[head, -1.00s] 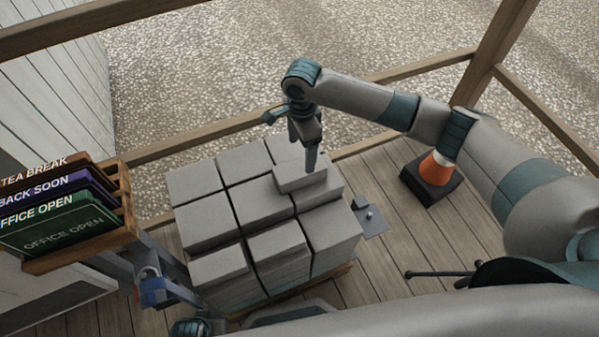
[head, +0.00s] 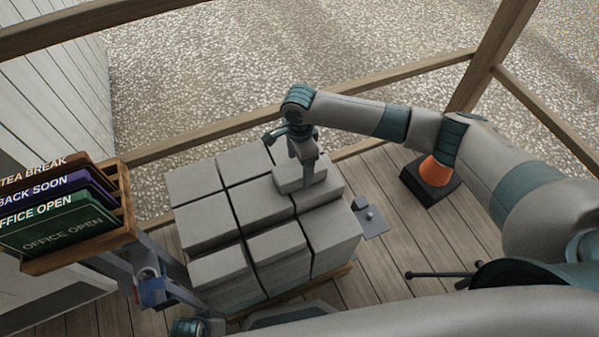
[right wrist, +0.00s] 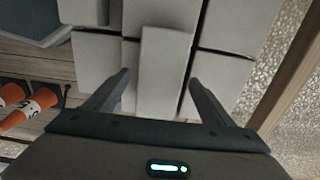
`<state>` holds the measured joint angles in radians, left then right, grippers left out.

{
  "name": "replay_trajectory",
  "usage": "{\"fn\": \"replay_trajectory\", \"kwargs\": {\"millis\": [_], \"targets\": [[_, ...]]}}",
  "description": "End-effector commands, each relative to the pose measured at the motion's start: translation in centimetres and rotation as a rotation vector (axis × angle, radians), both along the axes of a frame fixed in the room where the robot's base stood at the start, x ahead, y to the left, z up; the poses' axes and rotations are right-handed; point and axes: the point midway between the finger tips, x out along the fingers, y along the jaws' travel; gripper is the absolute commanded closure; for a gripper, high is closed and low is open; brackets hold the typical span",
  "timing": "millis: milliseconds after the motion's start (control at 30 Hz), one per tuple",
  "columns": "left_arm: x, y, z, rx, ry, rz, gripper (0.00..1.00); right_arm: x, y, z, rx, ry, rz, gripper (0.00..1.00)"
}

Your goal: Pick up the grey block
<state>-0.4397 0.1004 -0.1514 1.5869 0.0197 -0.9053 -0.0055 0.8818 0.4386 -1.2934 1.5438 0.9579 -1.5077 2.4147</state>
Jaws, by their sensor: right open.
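Several grey blocks are stacked in a close pile. One grey block (head: 286,180) lies on top near the far right side of the pile. My right gripper (head: 308,181) is over this block, pointing down. In the right wrist view the open fingers of my right gripper (right wrist: 159,78) stand on either side of the grey block (right wrist: 165,58), with small gaps beside it. The far finger is hidden in the head view.
A wooden rack (head: 80,250) with several signs stands at the left. An orange cone (head: 436,170) stands on the planks to the right of the pile. A wooden rail (head: 200,136) runs behind the pile. A small grey plate (head: 373,224) lies right of it.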

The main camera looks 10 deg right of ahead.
Motion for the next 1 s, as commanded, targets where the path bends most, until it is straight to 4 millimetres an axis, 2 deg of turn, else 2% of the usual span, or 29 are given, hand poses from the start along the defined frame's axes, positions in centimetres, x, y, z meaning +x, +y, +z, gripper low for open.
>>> {"fn": "replay_trajectory", "kwargs": {"millis": [100,200,367,700,733,767,1000], "targets": [[0.3,0.0,0.2,0.001,-0.001,0.0,0.69,0.0,0.0,-1.5,-0.001,0.0,-0.001,0.23],[0.7,-0.1,0.6,0.0,-0.009,-0.001,0.69,-0.1,0.0,-2.2,0.0,0.0,0.0,0.23],[0.8,-0.2,0.9,-0.002,-0.014,-0.001,0.69,-0.1,0.1,-2.4,0.0,-0.001,0.0,0.23],[-0.6,-0.1,0.4,-0.001,0.007,0.0,0.69,-0.1,0.0,-2.4,0.0,-0.001,0.0,0.23],[-0.6,-0.1,0.4,-0.001,0.008,0.0,0.69,-0.1,0.0,-2.4,0.0,-0.001,0.0,0.26],[-0.7,-0.1,0.3,0.0,0.009,0.0,0.69,-0.1,0.0,-2.4,0.0,-0.001,0.0,0.33],[-0.4,-0.1,0.3,0.0,0.006,0.0,0.69,-0.1,0.0,-2.4,0.0,-0.001,0.0,0.9]]}}
